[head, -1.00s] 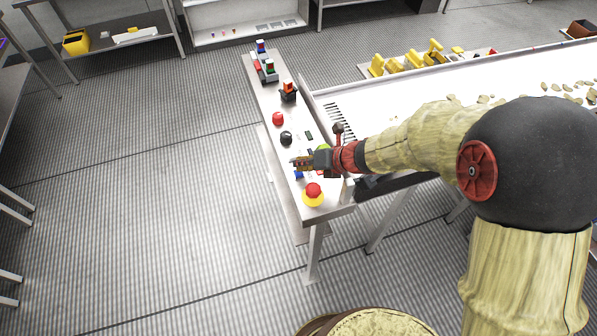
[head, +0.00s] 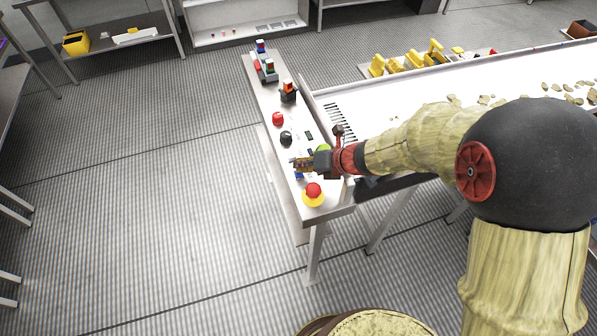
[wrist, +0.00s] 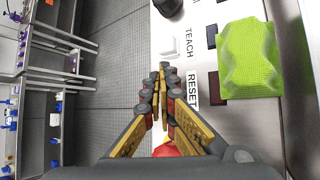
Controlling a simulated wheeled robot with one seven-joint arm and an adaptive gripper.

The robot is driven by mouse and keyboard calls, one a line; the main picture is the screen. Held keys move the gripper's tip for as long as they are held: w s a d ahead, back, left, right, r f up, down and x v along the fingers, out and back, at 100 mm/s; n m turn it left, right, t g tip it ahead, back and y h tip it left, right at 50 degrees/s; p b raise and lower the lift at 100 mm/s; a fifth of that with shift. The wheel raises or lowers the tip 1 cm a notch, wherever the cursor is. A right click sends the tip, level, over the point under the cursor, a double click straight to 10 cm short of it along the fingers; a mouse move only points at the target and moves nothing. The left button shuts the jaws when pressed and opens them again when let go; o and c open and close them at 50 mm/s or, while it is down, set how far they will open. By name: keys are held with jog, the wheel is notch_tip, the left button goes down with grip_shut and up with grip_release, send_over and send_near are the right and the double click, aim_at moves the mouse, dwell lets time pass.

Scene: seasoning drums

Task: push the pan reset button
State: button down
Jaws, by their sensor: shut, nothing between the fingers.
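My gripper (head: 298,165) is over the near part of the narrow control panel (head: 264,97). In the wrist view my gripper (wrist: 160,72) is shut and empty, its fingertips just left of the printed word RESET (wrist: 191,88). A bit of blue (head: 299,176) shows beside the gripper in the head view; it may be the reset button. The fingers hide that spot in the wrist view, so I cannot tell whether they touch it. A white square button (wrist: 167,46) sits beside the word TEACH.
A red mushroom button on a yellow base (head: 313,194) stands at the panel's near end. A black knob (head: 286,138) and a red knob (head: 278,118) lie farther along. A green crumpled cloth (wrist: 248,58) lies right of the labels. Open floor lies left of the panel.

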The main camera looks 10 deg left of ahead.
dwell(0.4)
jog(key=shift+r+p, duration=0.8)
jog(key=shift+p, duration=0.1)
notch_tip(320, 180, up, 5)
jog(key=p, duration=0.4)
jog(key=shift+p, duration=0.4)
dwell(0.3)
